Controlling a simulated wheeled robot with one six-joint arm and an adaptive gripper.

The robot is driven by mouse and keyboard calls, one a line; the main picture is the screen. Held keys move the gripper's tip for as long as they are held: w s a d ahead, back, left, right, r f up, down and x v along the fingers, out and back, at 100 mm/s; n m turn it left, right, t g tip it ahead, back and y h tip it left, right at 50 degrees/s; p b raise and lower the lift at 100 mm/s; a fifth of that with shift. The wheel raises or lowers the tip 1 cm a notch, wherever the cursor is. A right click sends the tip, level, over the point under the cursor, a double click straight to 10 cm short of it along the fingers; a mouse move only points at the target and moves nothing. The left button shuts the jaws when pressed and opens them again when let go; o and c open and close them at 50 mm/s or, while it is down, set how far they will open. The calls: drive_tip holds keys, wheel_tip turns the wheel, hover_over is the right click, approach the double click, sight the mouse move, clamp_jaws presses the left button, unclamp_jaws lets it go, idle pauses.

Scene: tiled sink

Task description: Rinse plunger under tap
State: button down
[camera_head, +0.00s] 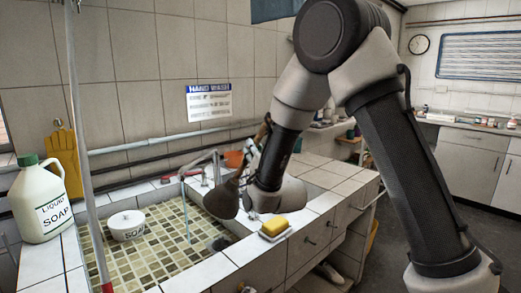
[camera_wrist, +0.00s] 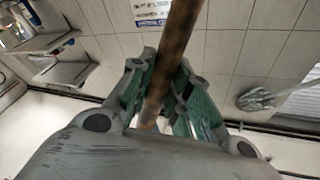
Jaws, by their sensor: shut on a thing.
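The plunger has a dark grey rubber cup (camera_head: 224,198) and a brown wooden handle, which crosses the wrist view (camera_wrist: 172,62). My gripper (camera_head: 252,158) is shut on the handle; in the wrist view its green-padded fingers (camera_wrist: 160,95) lie on both sides of it. The plunger is tilted, cup down, above the right part of the tiled sink (camera_head: 150,262). The tap (camera_head: 200,162) arches over the sink, and a thin stream of water (camera_head: 187,215) appears to fall from it. The cup is to the right of the stream in the picture; their depth apart is hard to tell.
A white soap bowl (camera_head: 127,226) stands in the basin. A liquid soap jug (camera_head: 40,200) stands on the left rim. A yellow sponge (camera_head: 274,226) lies on a dish on the front rim. A pale upright pole (camera_head: 84,150) stands at the left.

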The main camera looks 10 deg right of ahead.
drive_tip(key=w+a+f, duration=0.1)
drive_tip(key=a+f, duration=0.1)
drive_tip(key=a, duration=0.8)
drive_tip(key=shift+w, duration=0.25)
drive_tip(key=shift+w, duration=0.1)
idle(0.4)
drive_tip(key=shift+w, duration=0.5)
drive_tip(key=shift+s, duration=0.1)
drive_tip(key=shift+s, duration=0.5)
drive_tip(key=shift+w, duration=0.15)
drive_tip(key=shift+w, duration=0.45)
